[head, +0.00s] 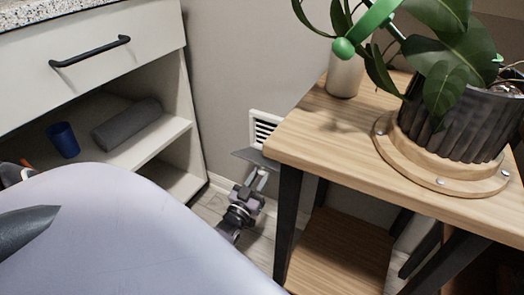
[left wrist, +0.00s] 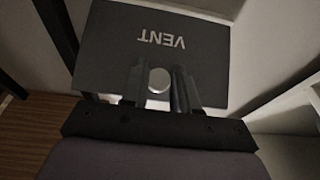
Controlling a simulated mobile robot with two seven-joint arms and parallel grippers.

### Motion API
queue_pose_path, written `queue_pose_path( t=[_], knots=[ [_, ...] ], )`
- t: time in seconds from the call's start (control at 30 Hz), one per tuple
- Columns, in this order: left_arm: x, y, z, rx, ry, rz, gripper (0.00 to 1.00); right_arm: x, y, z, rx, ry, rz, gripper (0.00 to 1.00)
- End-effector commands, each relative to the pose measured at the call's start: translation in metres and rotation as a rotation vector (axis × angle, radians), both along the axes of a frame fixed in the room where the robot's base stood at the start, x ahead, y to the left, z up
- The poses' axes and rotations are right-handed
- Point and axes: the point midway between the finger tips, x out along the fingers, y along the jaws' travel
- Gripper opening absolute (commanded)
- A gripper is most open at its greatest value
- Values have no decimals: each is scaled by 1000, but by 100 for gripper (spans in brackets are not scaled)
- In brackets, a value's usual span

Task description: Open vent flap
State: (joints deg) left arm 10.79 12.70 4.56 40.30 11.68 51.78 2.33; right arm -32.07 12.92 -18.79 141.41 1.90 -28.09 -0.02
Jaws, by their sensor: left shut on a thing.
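The vent (head: 263,131) is a white frame with dark slats, low on the wall beside the wooden stand, which hides part of it. Its grey flap (head: 247,156) stands tilted out from the wall below the slats, so the slats show. In the left wrist view the flap (left wrist: 105,48) is a dark plate with the word VENT upside down and a round pale knob (left wrist: 158,80). My left gripper (head: 261,172) is shut on the knob, one finger on each side of it.
The wooden plant stand (head: 310,125) with dark legs is close on the right, bearing a dark ribbed pot (head: 460,128) and a white pot (head: 345,75). A cabinet (head: 95,45) with an open shelf stands left, holding a blue cup (head: 63,140) and grey roll (head: 127,125).

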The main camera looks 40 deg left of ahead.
Motion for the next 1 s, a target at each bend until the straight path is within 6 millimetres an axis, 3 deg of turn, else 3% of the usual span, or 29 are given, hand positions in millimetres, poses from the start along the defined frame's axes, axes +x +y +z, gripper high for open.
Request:
queue_pose_path(
  t=[0.47,0.5,0.53,0.87,1.0],
  knots=[
    [4,2,0,0,0,1,0,0,0,1,-2,-7,-1,43],
    [4,2,0,0,0,1,42,0,-1,1,-2,-6,-1,43],
    [4,2,0,0,-1,1,52,0,0,1,-2,-6,-1,43],
    [0,1,-1,0,0,0,53,-1,0,1,-2,-3,1,43],
    [-15,-3,-4,0,2,0,53,-2,1,4,12,15,6,43]
  ],
)
